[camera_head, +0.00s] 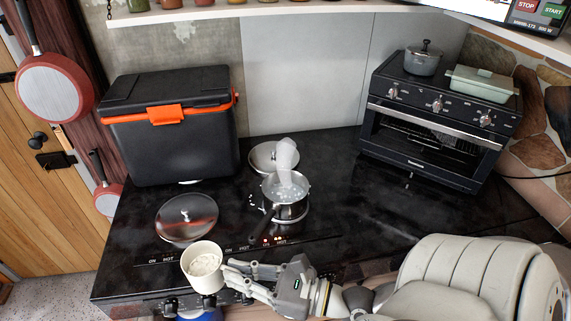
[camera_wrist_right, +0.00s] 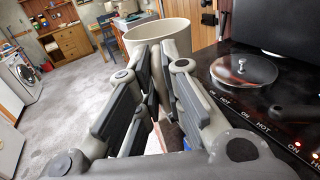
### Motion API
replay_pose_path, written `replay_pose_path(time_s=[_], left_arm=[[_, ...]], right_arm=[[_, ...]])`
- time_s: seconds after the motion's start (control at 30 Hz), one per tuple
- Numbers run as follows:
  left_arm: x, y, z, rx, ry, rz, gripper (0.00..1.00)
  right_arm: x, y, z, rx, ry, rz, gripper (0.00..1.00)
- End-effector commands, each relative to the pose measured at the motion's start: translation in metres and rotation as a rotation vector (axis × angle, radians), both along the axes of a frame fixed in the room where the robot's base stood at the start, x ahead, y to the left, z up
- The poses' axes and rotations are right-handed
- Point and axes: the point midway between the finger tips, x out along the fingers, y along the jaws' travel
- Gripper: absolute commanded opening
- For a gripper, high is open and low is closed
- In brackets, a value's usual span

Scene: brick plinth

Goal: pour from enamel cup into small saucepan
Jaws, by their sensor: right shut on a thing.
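The cream enamel cup (camera_head: 203,270) is at the front left edge of the black stove top, with whitish contents showing inside. My right gripper (camera_head: 229,270) is shut on the cup's right side; the cup also shows beyond the fingers (camera_wrist_right: 150,75) in the right wrist view (camera_wrist_right: 160,36). The cup looks roughly upright. The small saucepan (camera_head: 290,212) stands on the stove behind and to the right of the cup, apart from it. A white, steam-like plume rises from the saucepan, and its dark handle points to the front left. My left gripper is not in view.
A lid (camera_head: 186,215) lies on the stove behind the cup. Another round metal piece (camera_head: 262,155) lies behind the saucepan. A black cooler box (camera_head: 170,130) stands at the back left, a small oven (camera_head: 435,120) at the back right. The stove right of the saucepan is clear.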

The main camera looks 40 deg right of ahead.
Motion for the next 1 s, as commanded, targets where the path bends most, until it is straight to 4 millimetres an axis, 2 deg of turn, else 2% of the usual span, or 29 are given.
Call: replay_pose_path(time_s=[0.27, 0.6, 0.93, 1.0], left_arm=[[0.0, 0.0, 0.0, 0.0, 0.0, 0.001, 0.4], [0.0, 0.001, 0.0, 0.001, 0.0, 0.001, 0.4], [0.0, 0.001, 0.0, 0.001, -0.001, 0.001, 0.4], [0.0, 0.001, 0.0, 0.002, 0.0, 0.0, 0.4]], right_arm=[[0.032, -0.02, -0.014, 0.003, -0.004, -0.099, 0.0], [0.079, -0.058, -0.039, 0.002, -0.002, -0.259, 0.0], [0.104, -0.082, -0.054, 0.001, -0.002, -0.352, 0.0], [0.102, -0.078, -0.054, 0.003, 0.0, -0.355, 0.0]])
